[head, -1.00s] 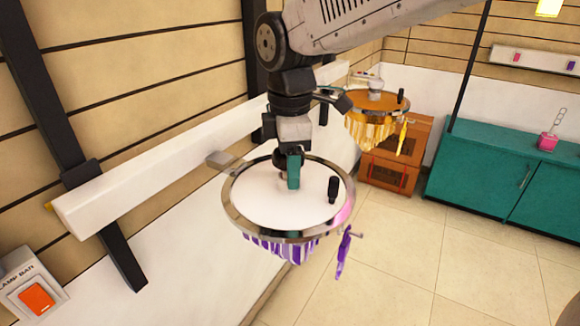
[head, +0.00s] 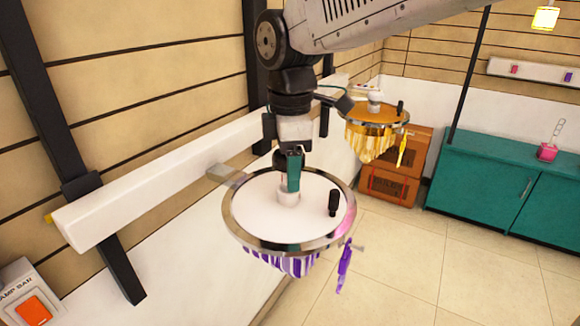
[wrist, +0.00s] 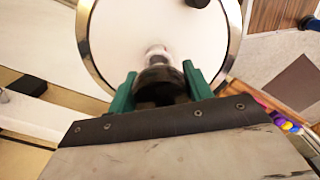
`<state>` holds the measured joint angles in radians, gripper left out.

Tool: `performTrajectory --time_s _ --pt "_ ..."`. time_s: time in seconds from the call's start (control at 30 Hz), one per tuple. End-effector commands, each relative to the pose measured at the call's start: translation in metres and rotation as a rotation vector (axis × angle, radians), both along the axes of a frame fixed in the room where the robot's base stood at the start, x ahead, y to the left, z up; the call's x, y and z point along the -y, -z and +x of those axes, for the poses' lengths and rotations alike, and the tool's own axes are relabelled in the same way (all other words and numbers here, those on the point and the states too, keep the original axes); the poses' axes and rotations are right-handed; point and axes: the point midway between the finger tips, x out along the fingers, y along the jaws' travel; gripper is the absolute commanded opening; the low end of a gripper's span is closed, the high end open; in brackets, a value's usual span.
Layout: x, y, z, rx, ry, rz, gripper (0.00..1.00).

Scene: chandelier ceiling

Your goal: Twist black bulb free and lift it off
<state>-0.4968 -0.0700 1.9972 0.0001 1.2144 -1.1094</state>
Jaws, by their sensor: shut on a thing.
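My gripper (head: 293,186) points down over the middle of the near chandelier's round white plate (head: 260,205), which has a chrome rim. Its teal fingers are shut on a dark, rounded black bulb, seen between them in the wrist view (wrist: 160,78). In the head view the fingers mostly hide the bulb. A short white socket (head: 288,198) stands at the plate's centre, just below the fingers. It also shows beyond the bulb in the wrist view (wrist: 157,52). I cannot tell for certain whether bulb and socket still touch.
A black upright peg (head: 334,203) stands on the plate, right of the socket. Purple crystals (head: 285,264) hang below. A white wall rail (head: 140,185) runs along the left. A second chandelier with amber crystals (head: 373,145) hangs behind. Open floor lies at right.

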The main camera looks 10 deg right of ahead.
Motion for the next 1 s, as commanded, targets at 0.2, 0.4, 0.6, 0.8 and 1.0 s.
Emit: performTrajectory --time_s 0.2,0.4,0.6,0.8,1.0 --pt "0.0 -0.005 0.0 0.002 0.0 0.001 0.28" --pt "0.0 -0.017 0.0 0.002 0.0 0.001 0.28" --pt "0.0 -0.029 0.0 0.002 0.0 0.001 0.28" --pt "0.0 -0.039 0.0 0.001 0.0 0.0 0.28" --pt "0.0 -0.04 0.0 0.0 0.0 0.0 0.28"
